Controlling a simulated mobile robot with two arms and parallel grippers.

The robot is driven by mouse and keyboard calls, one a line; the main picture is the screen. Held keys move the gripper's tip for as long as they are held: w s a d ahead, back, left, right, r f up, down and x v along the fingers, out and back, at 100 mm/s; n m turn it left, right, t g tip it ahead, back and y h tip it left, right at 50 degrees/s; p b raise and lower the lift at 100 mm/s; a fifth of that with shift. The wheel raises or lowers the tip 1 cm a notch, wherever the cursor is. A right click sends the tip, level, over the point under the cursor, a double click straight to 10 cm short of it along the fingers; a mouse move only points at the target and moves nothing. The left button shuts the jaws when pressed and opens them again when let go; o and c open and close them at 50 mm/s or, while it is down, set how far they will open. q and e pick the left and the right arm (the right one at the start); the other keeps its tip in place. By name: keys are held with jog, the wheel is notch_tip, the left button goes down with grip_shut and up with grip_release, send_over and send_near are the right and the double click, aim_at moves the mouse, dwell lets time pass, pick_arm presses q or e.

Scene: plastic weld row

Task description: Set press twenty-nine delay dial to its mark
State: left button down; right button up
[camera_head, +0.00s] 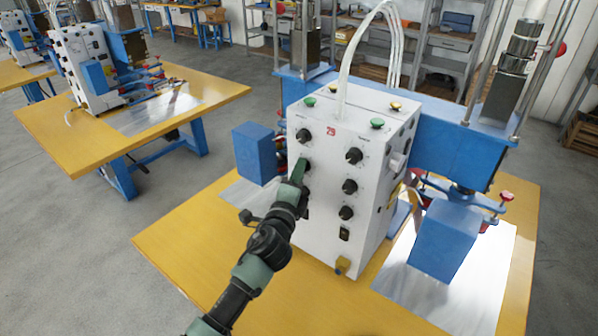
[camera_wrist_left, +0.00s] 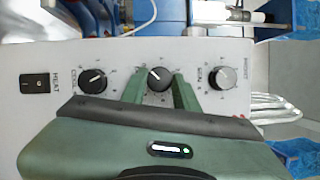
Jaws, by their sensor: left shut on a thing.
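The press marked 29 (camera_head: 331,148) has a white control box with two columns of black dials. My left gripper (camera_head: 299,172) reaches its front face and is shut on the middle dial of the left column. In the left wrist view this dial (camera_wrist_left: 159,77) sits between the two green fingertips (camera_wrist_left: 160,86), its white pointer toward the upper left of that picture. The dial is mostly hidden in the head view. Its label and setting mark cannot be read. My right gripper is not in view.
Neighbouring dials sit close by: the top left dial (camera_head: 303,135) and the upper right dial (camera_head: 354,155). A blue block (camera_head: 254,152) stands left of the box. The yellow table (camera_head: 190,240) is bare at the front left.

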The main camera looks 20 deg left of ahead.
pick_arm(q)
jog(key=shift+f, duration=0.1)
jog(key=c, duration=1.1)
grip_release()
jog(key=s, duration=0.2)
jog(key=s+b, duration=0.1)
jog(key=s, duration=0.2)
jog(key=s+b, duration=0.1)
jog(key=s, duration=0.1)
jog(key=shift+s+d+f, duration=0.1)
jog(key=shift+s+f, duration=0.15)
jog(key=shift+s, duration=0.15)
